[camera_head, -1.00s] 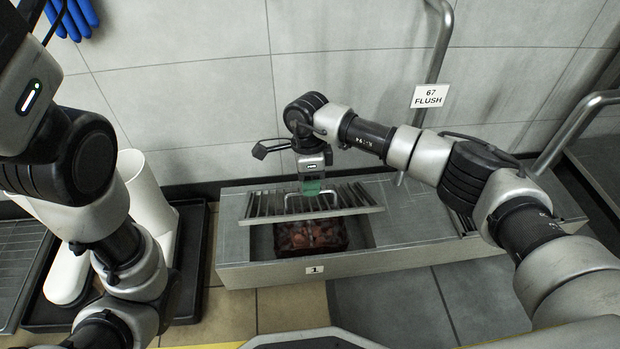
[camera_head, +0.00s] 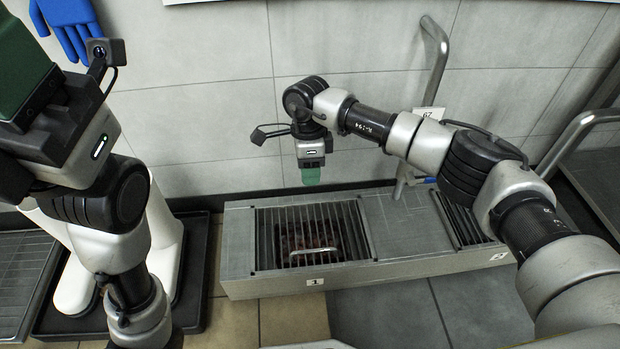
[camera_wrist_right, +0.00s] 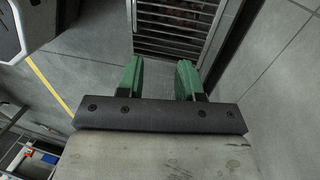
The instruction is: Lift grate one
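Grate one (camera_head: 355,228) is a dark metal grate with parallel bars. It lies flat over the opening of the grey channel block, above the front label 1 (camera_head: 314,282). Its light loop handle (camera_head: 315,252) stands near the front edge. Reddish-brown contents show dimly between the bars. My right gripper (camera_head: 311,176) hangs above and behind the grate, clear of it. In the right wrist view its green fingers (camera_wrist_right: 158,78) are apart with nothing between them, and part of the grate (camera_wrist_right: 180,25) shows beyond. My left gripper (camera_head: 22,65) is at the upper left, too cropped to judge.
A second grate (camera_head: 463,218) lies to the right in the same grey block (camera_head: 400,225). Bent metal pipes (camera_head: 437,75) rise behind it, with a 67 sign (camera_head: 430,113). White cylinders (camera_head: 165,240) stand on a black tray (camera_head: 195,285) at left. Blue gloves (camera_head: 68,30) hang above.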

